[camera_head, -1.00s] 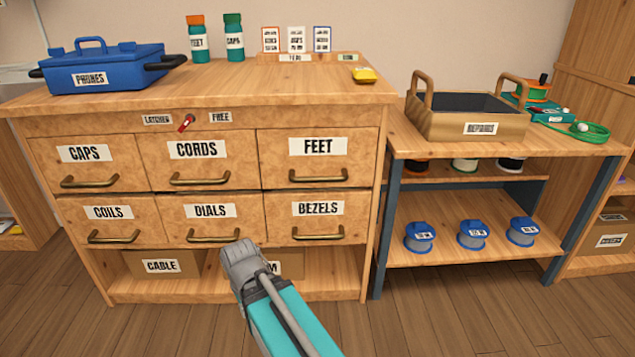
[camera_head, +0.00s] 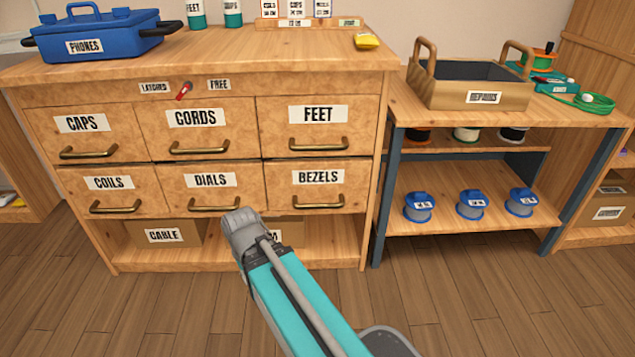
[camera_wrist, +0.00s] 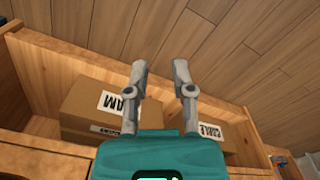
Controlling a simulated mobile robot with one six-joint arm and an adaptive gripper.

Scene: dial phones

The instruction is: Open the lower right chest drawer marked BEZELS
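The BEZELS drawer (camera_head: 280,192) is the lower right drawer of the wooden chest in the head view. It is shut, with a white label and a brass bar handle (camera_head: 316,202). A red lever (camera_head: 184,91) sits tilted on the strip above the drawers, between the labels LATCHED and FREE. My gripper (camera_wrist: 159,67) shows in the wrist view with its two grey fingers apart and nothing between them. It is near the open lower shelf with cardboard boxes. In the head view my arm reaches below the DIALS drawer; the fingertips cannot be made out there.
The other drawers are shut too. Cardboard boxes, one marked CABLE (camera_head: 164,236), stand on the shelf beneath. A side table (camera_head: 450,193) with spools and a REPAIRS tray (camera_head: 473,98) stands at the right. Open floor (camera_head: 470,300) lies in front.

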